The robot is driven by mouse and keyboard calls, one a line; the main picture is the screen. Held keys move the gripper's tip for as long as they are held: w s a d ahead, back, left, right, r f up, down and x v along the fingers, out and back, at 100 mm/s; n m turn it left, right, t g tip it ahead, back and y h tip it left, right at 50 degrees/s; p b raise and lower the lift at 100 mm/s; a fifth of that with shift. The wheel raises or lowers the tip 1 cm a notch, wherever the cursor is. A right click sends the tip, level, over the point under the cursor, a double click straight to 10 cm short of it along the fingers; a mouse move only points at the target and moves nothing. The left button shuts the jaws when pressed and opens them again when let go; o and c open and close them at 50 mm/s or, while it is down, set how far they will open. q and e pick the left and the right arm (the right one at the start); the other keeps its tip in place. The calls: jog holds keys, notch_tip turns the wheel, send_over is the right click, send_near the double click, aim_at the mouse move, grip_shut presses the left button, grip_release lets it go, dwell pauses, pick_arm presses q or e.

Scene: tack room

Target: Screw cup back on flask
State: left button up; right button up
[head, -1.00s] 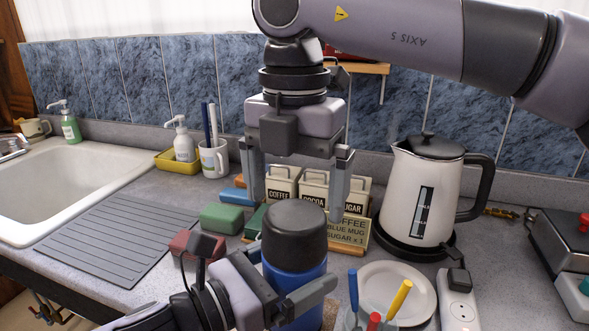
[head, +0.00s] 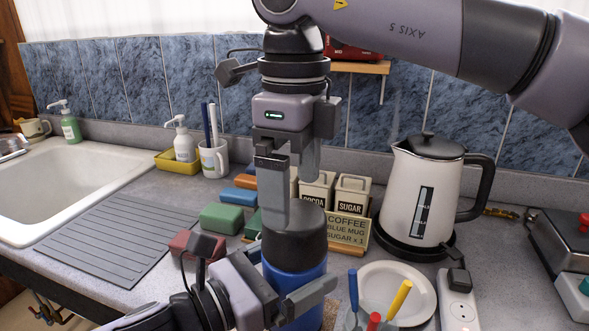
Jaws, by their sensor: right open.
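The blue flask (head: 294,284) stands upright on the worktop at the front middle, its base out of sight. The dark grey cup (head: 300,240) sits upright on top of it; whether its thread is engaged cannot be seen. My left gripper (head: 292,303) comes in from the lower left and is shut on the flask's blue body. My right gripper (head: 291,208) hangs down from above, open, over the cup.
A kettle (head: 407,200) stands to the right, behind a white plate (head: 374,276) and coloured sticks (head: 398,300). Canisters (head: 352,194) and an order sign (head: 355,228) are close behind the flask. Coloured blocks (head: 221,218) lie left. The ribbed drainboard (head: 105,240) is clear.

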aim_at(295, 213)
jog(key=n, duration=0.5)
jog(key=shift+r, duration=0.15)
jog(key=n, duration=0.4)
jog(key=shift+r+n, duration=0.15)
jog(key=shift+n, duration=0.25)
jog(key=n, duration=0.4)
jog(key=shift+r+n, duration=0.1)
jog(key=shift+n, duration=0.2)
jog(key=n, duration=0.4)
jog(key=shift+r, duration=0.1)
jog(key=shift+f, duration=4)
